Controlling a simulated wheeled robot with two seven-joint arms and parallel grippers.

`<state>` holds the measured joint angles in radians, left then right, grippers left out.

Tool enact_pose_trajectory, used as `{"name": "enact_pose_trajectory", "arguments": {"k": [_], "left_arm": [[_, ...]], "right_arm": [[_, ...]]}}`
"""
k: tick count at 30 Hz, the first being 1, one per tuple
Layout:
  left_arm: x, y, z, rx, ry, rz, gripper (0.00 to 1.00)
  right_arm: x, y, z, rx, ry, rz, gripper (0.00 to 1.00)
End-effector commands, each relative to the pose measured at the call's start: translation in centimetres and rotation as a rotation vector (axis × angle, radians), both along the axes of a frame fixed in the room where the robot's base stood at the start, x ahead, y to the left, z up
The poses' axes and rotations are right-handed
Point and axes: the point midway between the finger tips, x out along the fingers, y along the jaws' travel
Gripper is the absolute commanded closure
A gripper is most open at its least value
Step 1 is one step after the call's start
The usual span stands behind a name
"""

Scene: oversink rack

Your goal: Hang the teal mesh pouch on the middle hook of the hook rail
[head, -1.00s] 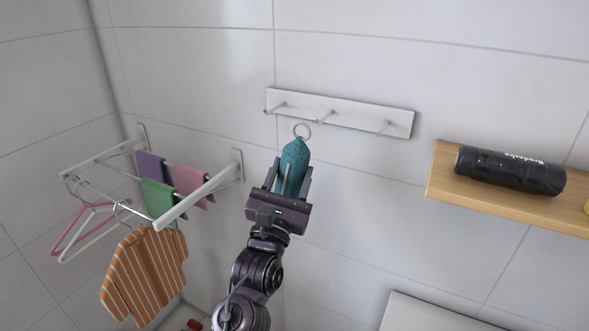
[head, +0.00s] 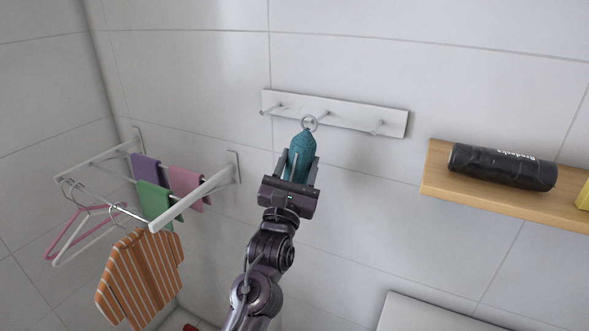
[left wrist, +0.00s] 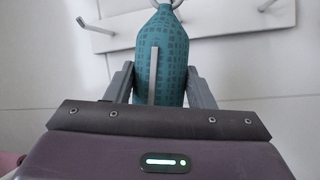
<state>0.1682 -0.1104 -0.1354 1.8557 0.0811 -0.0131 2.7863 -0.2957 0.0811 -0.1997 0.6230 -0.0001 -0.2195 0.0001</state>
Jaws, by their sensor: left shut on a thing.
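The teal mesh pouch (head: 301,158) is held upright in my left gripper (head: 301,170), which is shut on its body. Its metal ring (head: 309,123) points up and overlaps the middle hook (head: 325,115) region of the white hook rail (head: 350,116) in the head view. I cannot tell whether the ring touches the hook. In the left wrist view the pouch (left wrist: 172,60) stands between the fingers, its ring at the top edge, with the rail (left wrist: 225,22) behind it. The rail's left hook (head: 270,109) and right hook (head: 377,127) are bare. My right gripper is not in view.
A wooden shelf (head: 432,192) with a black roll (head: 502,167) is on the right. A white drying rack (head: 195,192) with cloths, hangers and an orange striped shirt (head: 140,275) is on the left. The wall below the rail is clear.

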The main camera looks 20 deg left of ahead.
Motion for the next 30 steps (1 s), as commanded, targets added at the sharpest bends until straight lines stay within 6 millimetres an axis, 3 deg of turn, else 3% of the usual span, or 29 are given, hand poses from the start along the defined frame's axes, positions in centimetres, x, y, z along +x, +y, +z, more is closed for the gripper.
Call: {"name": "enact_pose_trajectory", "arguments": {"k": [18,30], "left_arm": [[3.4,-0.7,-0.8,-0.001,-0.001,-0.001,0.76],[3.9,-0.8,-1.1,0.000,-0.002,0.000,0.76]], "right_arm": [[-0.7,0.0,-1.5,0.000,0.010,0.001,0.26],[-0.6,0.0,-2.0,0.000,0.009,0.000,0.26]]}}
